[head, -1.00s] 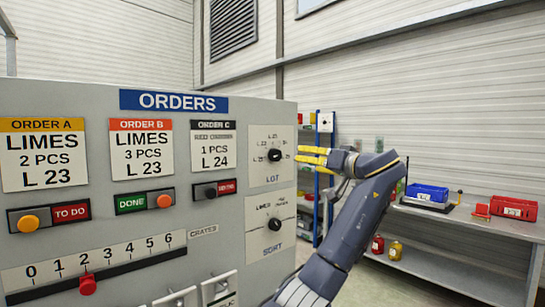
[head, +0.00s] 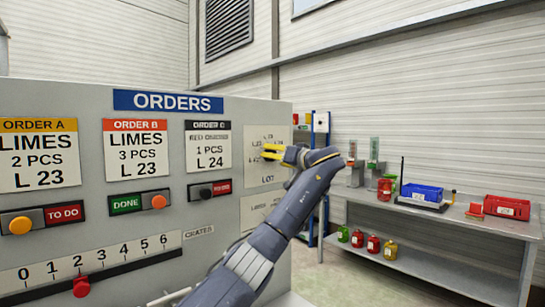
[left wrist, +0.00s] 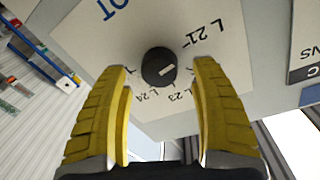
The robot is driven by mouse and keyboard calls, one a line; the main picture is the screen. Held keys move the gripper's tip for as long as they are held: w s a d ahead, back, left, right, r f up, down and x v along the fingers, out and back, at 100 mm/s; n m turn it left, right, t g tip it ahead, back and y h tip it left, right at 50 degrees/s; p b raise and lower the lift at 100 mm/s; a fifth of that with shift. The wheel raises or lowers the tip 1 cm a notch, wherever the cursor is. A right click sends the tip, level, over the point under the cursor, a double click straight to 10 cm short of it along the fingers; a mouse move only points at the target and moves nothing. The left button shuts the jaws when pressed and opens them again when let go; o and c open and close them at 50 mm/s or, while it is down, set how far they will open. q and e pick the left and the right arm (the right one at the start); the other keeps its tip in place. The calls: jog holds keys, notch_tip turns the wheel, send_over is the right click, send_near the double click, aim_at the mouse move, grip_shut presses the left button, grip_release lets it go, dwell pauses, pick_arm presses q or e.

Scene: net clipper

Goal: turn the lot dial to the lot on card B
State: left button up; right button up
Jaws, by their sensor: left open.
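Card B (head: 137,153) reads LIMES, 3 PCS, L 23. The lot dial (left wrist: 158,66) is a round black knob on a pale plate, with the labels L 21, L 23 and L 24 readable in the left wrist view, upside down. Its white mark points to the right there, between L 21 and L 23. My left gripper (head: 272,152) is open in front of the lot plate (head: 252,137), its yellow fingers on either side of the dial in the left wrist view. I cannot tell whether they touch it. In the head view the gripper hides the dial. My right gripper is not in view.
Cards A (head: 39,155) and C (head: 208,146) flank card B. Switches and a crates slider (head: 82,287) sit below. At right stands a grey bench (head: 450,223) with a blue bin (head: 422,193) and a red bin (head: 507,207).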

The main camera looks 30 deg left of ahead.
pick_arm(q)
jog(key=shift+x, duration=1.05)
jog(key=c, duration=1.3)
